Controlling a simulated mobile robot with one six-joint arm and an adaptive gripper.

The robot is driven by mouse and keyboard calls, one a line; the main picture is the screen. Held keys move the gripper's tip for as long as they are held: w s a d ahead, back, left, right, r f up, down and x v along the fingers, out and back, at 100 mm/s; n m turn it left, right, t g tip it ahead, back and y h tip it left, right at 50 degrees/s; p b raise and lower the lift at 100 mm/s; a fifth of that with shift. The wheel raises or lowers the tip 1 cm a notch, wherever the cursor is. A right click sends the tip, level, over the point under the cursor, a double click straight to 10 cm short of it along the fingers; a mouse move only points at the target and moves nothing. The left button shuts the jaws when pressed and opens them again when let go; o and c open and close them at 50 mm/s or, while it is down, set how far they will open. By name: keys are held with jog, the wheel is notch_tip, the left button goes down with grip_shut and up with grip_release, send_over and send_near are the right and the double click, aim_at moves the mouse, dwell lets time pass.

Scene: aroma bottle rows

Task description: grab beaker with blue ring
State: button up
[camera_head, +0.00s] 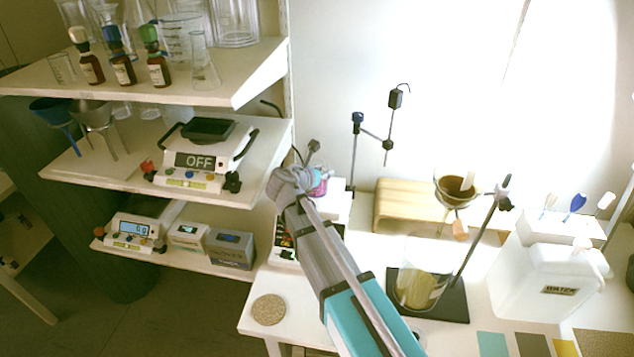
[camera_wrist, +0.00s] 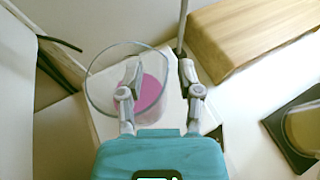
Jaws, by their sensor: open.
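A clear glass beaker with pink contents (camera_wrist: 102,92) stands on a white-topped device in the wrist view. Its rim looks grey-blue; I cannot make out a separate blue ring. In the head view, the beaker (camera_head: 320,184) is mostly hidden behind my gripper, with pink and a little blue showing. My gripper (camera_wrist: 160,76) is open and empty. Its left finger overlaps the beaker's opening in the picture, and its right finger is to the right of the beaker's wall. I cannot tell if either touches the glass. In the head view my gripper (camera_head: 291,183) is at the beaker's left.
A thin upright stand (camera_head: 356,150) rises just behind the beaker. A wooden block (camera_head: 400,207) is to the right. Another beaker with yellowish contents (camera_head: 420,285) stands on a black base below a funnel (camera_head: 456,190). Shelves with glassware and scales are left. A cork mat (camera_head: 268,309) lies in front.

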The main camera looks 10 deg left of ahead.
grip_shut()
jog(key=shift+r, duration=0.2)
dwell(0.5)
notch_tip(320, 180, up, 2)
jog(key=shift+r+p, duration=0.1)
jog(key=shift+p, duration=1.15)
jog(key=s+r+p, duration=1)
jog(key=s, duration=0.4)
jog(key=shift+d+r+p, duration=0.2)
jog(key=shift+d+p, duration=0.05)
jog(key=shift+p, duration=0.05)
